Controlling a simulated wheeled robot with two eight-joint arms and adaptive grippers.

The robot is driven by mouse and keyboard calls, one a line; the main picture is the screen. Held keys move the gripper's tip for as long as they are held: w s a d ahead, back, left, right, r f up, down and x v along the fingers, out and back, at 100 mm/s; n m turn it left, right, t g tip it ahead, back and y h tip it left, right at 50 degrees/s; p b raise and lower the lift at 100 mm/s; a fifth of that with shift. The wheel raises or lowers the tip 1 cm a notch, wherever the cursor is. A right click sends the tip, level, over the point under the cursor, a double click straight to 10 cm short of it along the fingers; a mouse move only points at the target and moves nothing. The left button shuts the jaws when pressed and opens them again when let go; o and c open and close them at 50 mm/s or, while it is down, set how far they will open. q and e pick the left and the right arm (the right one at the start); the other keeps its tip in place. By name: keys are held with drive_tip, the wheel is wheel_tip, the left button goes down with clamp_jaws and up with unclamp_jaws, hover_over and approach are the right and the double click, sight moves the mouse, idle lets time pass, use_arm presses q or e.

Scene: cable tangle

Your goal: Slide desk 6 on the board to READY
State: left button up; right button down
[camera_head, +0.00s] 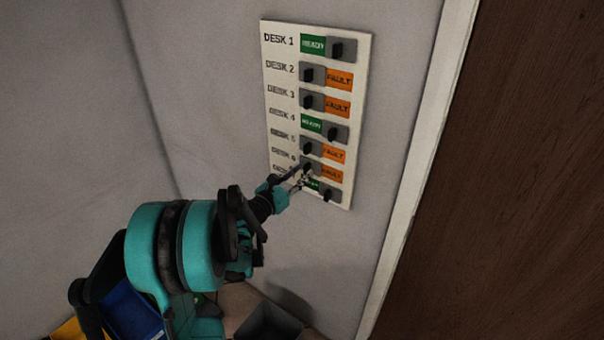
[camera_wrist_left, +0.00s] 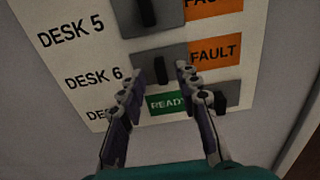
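The white board (camera_head: 284,125) hangs on the wall with a column of desk rows. The desk 6 row has a grey slider with a black knob (camera_wrist_left: 161,70) at the left of its track, with the orange FAULT label (camera_wrist_left: 215,53) uncovered at its right. In the head view the desk 6 FAULT label (camera_head: 332,174) also shows. My left gripper (camera_wrist_left: 156,78) is open, its two fingers on either side of the desk 6 knob. Whether they touch it I cannot tell. In the head view my left gripper (camera_head: 301,178) partly covers the lower rows. My right gripper is not in view.
Below desk 6, another row shows a green READY label (camera_wrist_left: 168,103) and its knob (camera_wrist_left: 220,102) at the right, close to my right-hand finger. The desk 5 knob (camera_wrist_left: 147,12) is just above. A brown door-like panel (camera_head: 510,170) stands at the right.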

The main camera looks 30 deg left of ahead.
use_arm(q)
drive_tip(key=shift+w+d, duration=0.1)
drive_tip(key=shift+w, duration=0.6)
clamp_jaws()
drive_tip(key=d, duration=0.8)
drive_tip(key=shift+s+b, duration=0.3)
drive_tip(key=shift+b, duration=0.05)
unclamp_jaws()
drive_tip(key=shift+d, duration=0.15)
